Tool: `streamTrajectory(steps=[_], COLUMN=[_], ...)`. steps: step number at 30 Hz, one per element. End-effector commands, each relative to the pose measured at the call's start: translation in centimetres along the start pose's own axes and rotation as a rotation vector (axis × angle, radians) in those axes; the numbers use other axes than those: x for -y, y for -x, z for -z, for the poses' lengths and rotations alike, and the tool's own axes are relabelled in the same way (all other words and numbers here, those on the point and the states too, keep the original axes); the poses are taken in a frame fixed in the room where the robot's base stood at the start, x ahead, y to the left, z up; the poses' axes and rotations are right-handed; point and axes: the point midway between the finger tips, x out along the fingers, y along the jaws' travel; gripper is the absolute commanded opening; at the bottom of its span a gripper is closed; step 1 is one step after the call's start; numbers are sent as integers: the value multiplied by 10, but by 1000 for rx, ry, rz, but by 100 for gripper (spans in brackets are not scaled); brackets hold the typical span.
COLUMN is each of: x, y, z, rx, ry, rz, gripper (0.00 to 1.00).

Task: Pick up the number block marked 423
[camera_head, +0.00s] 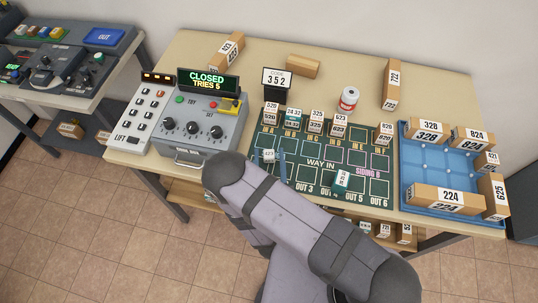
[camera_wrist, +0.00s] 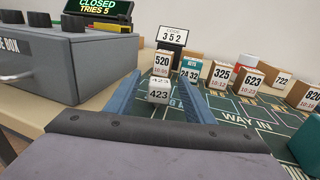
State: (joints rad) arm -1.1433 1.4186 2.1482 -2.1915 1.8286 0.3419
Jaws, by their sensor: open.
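The number block marked 423 (camera_wrist: 159,91) is small and white-faced and stands on the dark green board. It also shows in the head view (camera_head: 268,155), at the board's left side. My gripper (camera_wrist: 162,84) is open, with one blue finger on each side of this block in the wrist view. I cannot tell whether either finger touches it. In the head view my gripper (camera_head: 268,159) reaches over the board's left part, and my arm hides some of the board's front.
Several numbered blocks stand behind, including 520 (camera_wrist: 162,62) and 325 (camera_wrist: 221,74). A code stand (camera_head: 276,80) reads 352. The grey control box (camera_head: 212,122) is left; a blue tray (camera_head: 428,165) with long blocks is right. A can (camera_head: 348,99) stands behind the board.

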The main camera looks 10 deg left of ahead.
Motion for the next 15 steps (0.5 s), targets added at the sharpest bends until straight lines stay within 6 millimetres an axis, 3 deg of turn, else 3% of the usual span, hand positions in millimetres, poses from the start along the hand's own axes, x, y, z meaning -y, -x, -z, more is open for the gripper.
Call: streamTrajectory(steps=[6,12,15], x=[0,0,0], y=[0,0,0], z=[0,0,0], rx=[0,0,0], ry=[0,0,0], rz=[0,0,0], gripper=[48,5,5])
